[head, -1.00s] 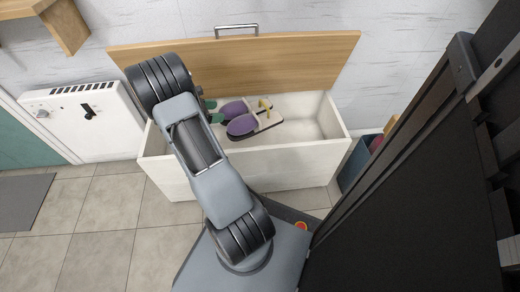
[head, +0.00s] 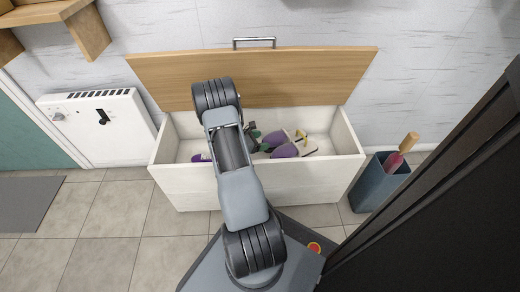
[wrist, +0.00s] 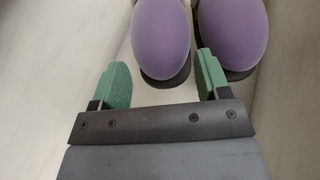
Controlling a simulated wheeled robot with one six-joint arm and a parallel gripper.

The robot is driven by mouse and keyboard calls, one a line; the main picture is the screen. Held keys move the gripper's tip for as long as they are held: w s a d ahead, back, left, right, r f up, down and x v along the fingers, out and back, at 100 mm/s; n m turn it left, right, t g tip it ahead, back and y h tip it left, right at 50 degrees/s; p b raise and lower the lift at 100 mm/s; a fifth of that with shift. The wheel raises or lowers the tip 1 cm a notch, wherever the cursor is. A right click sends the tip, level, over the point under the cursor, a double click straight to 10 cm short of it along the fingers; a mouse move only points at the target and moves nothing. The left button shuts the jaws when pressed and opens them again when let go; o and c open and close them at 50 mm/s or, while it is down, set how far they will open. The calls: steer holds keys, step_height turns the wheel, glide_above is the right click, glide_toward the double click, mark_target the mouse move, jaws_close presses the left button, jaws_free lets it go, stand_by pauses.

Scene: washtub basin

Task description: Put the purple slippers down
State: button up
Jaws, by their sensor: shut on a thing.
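The purple slippers (head: 285,150), with pale soles and dark edges, are inside the open white chest (head: 250,188), right of my arm. In the wrist view their rounded purple toes (wrist: 162,38) show side by side at the top. My gripper (wrist: 163,75), with green fingertips, is shut on the slippers. One toe lies between the fingertips and the other beyond the right fingertip. The exact contact is hard to see. In the head view my gripper (head: 256,141) is low inside the chest, partly hidden by my arm. Whether the slippers touch the chest floor is unclear.
The wooden lid (head: 290,75) stands open at the back. Another small purple item (head: 200,157) shows at the chest's left end. A blue-grey bin (head: 378,183) stands to the right, and a white heater (head: 98,125) is on the wall at left.

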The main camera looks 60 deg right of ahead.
steer(key=shift+f+b, duration=0.75)
steer(key=shift+f, duration=1.1)
steer(key=shift+f, duration=0.55)
steer(key=o, duration=1)
steer(key=shift+r, duration=0.1)
